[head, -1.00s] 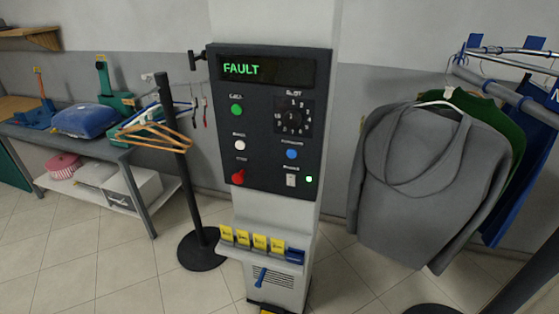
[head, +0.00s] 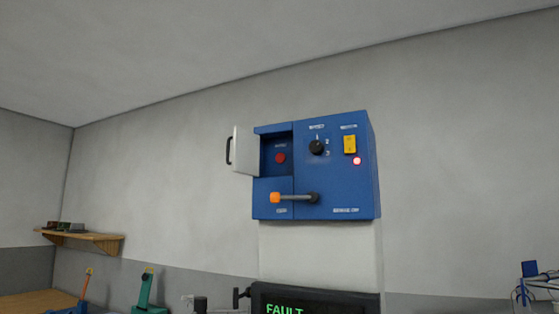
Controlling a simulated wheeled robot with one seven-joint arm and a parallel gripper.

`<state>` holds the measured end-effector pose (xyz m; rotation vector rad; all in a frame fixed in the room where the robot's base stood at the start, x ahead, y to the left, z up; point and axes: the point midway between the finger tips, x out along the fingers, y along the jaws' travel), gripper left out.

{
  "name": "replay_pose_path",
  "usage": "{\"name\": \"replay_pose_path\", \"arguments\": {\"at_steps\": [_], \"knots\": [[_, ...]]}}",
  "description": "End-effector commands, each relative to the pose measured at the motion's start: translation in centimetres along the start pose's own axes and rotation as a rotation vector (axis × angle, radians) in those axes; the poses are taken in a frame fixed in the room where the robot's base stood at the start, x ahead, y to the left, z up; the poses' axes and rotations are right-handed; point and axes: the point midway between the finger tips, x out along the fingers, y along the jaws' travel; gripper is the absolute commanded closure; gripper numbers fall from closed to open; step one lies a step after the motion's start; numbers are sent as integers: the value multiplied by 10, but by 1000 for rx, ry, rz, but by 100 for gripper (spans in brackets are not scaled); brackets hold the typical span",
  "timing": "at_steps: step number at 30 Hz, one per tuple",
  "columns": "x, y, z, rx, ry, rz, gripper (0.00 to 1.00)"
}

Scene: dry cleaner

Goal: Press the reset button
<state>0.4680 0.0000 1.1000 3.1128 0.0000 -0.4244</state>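A blue control box (head: 337,193) is mounted high on a pale column in the head view. On its left is a recess with a small white door (head: 244,151) swung open to the left. A round red button (head: 280,158) sits inside the recess under a small label too blurred to read. To its right are a black rotary knob (head: 316,147), a yellow switch (head: 349,144) and a lit red lamp (head: 357,161). An orange-tipped lever (head: 294,197) lies horizontally across the lower part. My gripper does not show.
Below the box, the top of a dark panel (head: 315,301) shows green "FAULT" text. A wooden shelf (head: 80,240) is on the left wall. A workbench with teal equipment (head: 147,290) is at lower left. The wall around the box is clear.

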Motion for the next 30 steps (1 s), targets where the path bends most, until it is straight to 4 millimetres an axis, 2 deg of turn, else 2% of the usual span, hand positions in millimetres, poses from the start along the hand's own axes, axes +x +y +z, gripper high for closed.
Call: {"name": "replay_pose_path", "arguments": {"at_steps": [8,12,30], "knots": [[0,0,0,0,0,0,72],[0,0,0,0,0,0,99],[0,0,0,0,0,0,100]]}}
